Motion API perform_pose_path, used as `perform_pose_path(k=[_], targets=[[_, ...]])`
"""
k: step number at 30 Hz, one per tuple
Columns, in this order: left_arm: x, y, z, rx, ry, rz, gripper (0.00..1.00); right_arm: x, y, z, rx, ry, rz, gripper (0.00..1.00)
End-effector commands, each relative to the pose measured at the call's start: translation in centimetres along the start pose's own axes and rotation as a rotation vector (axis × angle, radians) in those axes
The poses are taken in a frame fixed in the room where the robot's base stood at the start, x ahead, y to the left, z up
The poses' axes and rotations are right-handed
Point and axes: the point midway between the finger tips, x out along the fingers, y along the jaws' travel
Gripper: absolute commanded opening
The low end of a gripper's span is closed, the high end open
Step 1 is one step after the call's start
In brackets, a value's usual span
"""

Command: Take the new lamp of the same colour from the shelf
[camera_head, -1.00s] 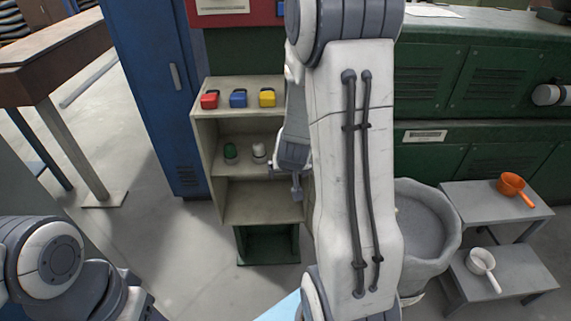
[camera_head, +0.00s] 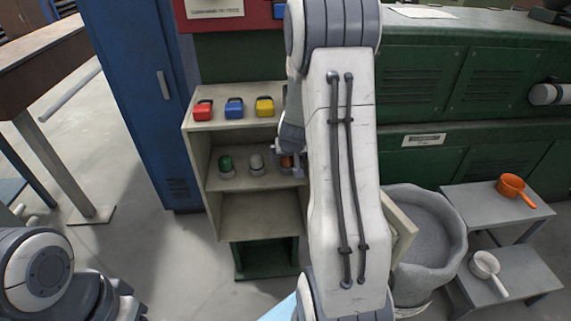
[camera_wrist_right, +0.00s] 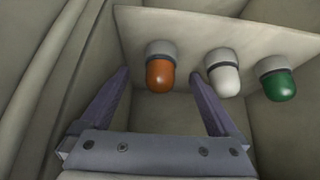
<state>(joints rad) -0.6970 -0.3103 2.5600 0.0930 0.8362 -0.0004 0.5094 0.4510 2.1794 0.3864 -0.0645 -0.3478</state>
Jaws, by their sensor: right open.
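The orange lamp (camera_head: 287,161) stands in the shelf unit's (camera_head: 212,210) middle compartment, at its right, partly hidden by my right gripper (camera_head: 283,148). A white lamp (camera_head: 256,163) and a green lamp (camera_head: 225,164) stand in a row to its left. In the right wrist view the row is inverted: orange lamp (camera_wrist_right: 160,74), white lamp (camera_wrist_right: 226,80), green lamp (camera_wrist_right: 280,86). There, my right gripper (camera_wrist_right: 160,79) is open and empty, with the orange lamp showing between its fingertips. I cannot tell whether the fingers reach around it. My left gripper is not in view.
Red (camera_head: 202,110), blue (camera_head: 234,108) and yellow (camera_head: 264,107) objects sit on the shelf top. A blue cabinet (camera_head: 140,100) stands left.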

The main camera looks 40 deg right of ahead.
Motion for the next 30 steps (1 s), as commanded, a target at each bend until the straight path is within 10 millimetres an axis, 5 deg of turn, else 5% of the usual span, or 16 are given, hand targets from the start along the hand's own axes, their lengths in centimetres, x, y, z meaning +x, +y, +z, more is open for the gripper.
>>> perform_pose_path(k=[6,15,23,30], targets=[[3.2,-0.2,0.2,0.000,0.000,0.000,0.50,3.2,0.1,1.0,-0.004,-0.001,-0.002,0.96],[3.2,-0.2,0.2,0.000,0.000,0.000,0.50,3.4,0.5,0.8,-0.002,-0.001,-0.001,0.96],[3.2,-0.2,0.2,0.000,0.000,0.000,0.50,3.4,0.5,0.8,-0.002,-0.001,-0.001,0.05],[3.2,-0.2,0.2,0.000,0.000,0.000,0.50,3.4,0.3,0.8,-0.002,0.000,-0.002,0.04]])
